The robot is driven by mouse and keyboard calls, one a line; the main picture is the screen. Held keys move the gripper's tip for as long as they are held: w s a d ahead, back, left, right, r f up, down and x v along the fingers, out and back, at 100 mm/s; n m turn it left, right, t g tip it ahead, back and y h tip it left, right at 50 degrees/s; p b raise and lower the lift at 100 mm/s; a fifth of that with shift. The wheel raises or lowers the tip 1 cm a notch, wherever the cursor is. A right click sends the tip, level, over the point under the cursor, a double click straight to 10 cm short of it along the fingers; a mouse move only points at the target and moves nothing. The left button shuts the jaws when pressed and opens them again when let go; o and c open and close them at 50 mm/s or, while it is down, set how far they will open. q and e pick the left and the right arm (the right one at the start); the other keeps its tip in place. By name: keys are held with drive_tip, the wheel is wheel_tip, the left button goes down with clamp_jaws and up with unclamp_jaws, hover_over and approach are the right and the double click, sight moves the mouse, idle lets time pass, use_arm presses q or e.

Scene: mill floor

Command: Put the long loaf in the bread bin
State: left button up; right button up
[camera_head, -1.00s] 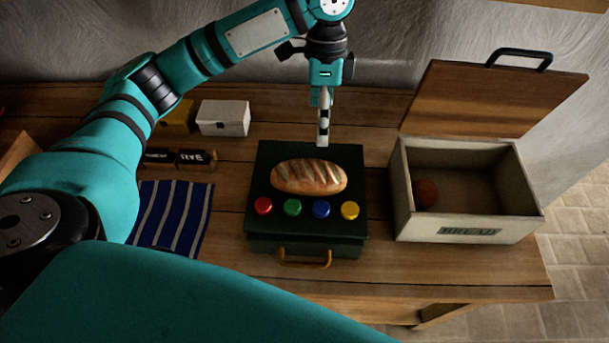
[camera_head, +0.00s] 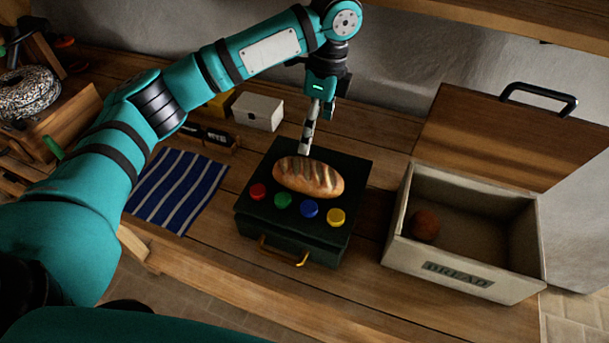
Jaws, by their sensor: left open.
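The long loaf (camera_head: 309,179), brown with pale slashes, lies on the dark green box (camera_head: 352,166), behind its row of colored buttons. The bread bin (camera_head: 400,232) stands to the right, a cream box with a BREAD label and its wooden lid (camera_head: 490,135) raised. A small round brown item (camera_head: 425,225) lies inside it at the left. My left gripper (camera_head: 306,148) is open and empty, pointing down just behind the loaf's back edge; I cannot tell whether it touches the loaf. My right gripper is out of view.
A blue striped cloth (camera_head: 176,190) lies left of the green box. A small white box (camera_head: 258,111) and dark labelled blocks (camera_head: 207,137) stand behind. A seeded ring loaf (camera_head: 28,91) is at far left. A bare strip of table separates box and bin.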

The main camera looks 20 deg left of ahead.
sight(310, 164)
use_arm(q)
drive_tip(key=f, duration=0.4)
drive_tip(key=s+f, duration=0.1)
drive_tip(key=f, duration=0.1)
drive_tip(key=shift+a, duration=0.1)
drive_tip(key=shift+a+f+p, duration=0.1)
drive_tip(key=shift+f+p, duration=0.2)
drive_tip(key=shift+f, duration=0.2)
drive_tip(key=f, duration=0.1)
drive_tip(key=f+p, duration=0.1)
drive_tip(key=f, duration=0.2)
drive_tip(key=shift+s+f+p, duration=0.15)
drive_tip(key=shift+s+p, duration=0.2)
drive_tip(key=shift+s, duration=0.05)
drive_tip(key=shift+f, duration=0.4)
drive_tip(key=shift+c, duration=0.3)
drive_tip(key=c, duration=1.4)
drive_tip(key=shift+o, duration=0.2)
drive_tip(key=shift+r, duration=0.1)
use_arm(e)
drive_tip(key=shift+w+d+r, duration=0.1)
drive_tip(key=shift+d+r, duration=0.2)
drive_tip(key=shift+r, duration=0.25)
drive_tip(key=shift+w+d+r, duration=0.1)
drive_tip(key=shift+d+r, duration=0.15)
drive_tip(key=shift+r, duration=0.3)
